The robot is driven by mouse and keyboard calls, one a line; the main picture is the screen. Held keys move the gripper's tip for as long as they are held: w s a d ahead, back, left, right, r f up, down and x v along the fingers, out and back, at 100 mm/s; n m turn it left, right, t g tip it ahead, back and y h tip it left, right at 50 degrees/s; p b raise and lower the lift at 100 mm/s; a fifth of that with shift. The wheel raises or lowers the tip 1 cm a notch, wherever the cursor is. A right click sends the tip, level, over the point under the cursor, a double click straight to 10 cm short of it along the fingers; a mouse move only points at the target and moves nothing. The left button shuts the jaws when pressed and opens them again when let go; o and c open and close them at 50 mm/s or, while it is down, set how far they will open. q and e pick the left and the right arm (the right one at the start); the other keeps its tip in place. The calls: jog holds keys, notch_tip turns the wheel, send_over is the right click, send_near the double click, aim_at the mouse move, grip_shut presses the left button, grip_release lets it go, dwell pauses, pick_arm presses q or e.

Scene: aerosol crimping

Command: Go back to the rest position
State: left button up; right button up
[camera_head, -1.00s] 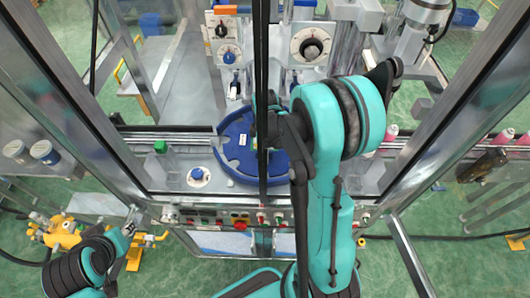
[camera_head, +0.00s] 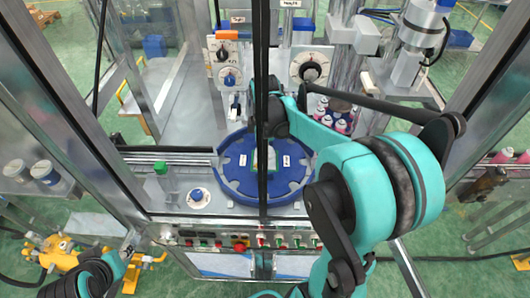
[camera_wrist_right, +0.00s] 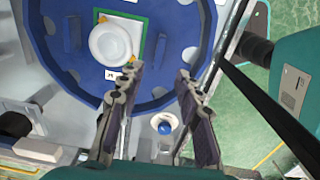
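My right arm reaches into the machine from the lower right in the head view. Its wrist (camera_head: 272,120) is over the blue round turntable (camera_head: 232,180), partly behind the dark vertical frame bar, and its fingers are hidden there. In the right wrist view my right gripper (camera_wrist_right: 160,78) is open, with nothing between its fingers. The turntable (camera_wrist_right: 65,85) lies beyond the fingertips, with a white round part (camera_wrist_right: 110,44) on its green-edged plate. My left gripper (camera_head: 130,246) is small at the lower left, outside the machine; its fingers are unclear.
The dark vertical bar (camera_head: 262,60) crosses the front of the machine. A button panel (camera_head: 240,241) runs along the front edge. Several pink-and-white cans (camera_head: 328,119) stand right of the turntable. A blue knob (camera_head: 196,195) and a green-capped part (camera_head: 160,168) are left of it.

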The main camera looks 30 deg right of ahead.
dwell(0.7)
jog(key=s+a+f+m+t+b, duration=0.2)
jog(key=s+a+f+m+b, duration=0.1)
jog(key=b, duration=0.1)
jog(key=s+a+f+m+t+b, duration=0.2)
jog(key=s+a+f+m+b, duration=0.1)
jog(key=s+a+m+b, duration=0.1)
jog(key=s+a+f+m+t+b, duration=0.2)
jog(key=s+a+f+m+b, duration=0.1)
jog(key=s+a+m+b, duration=0.1)
jog(key=shift+s+t+b, duration=0.15)
jog(key=shift+t+b, duration=0.15)
jog(key=shift+t, duration=0.1)
jog(key=shift+s+a+f+m, duration=0.1)
jog(key=shift+f+m, duration=0.05)
jog(key=shift+m, duration=0.15)
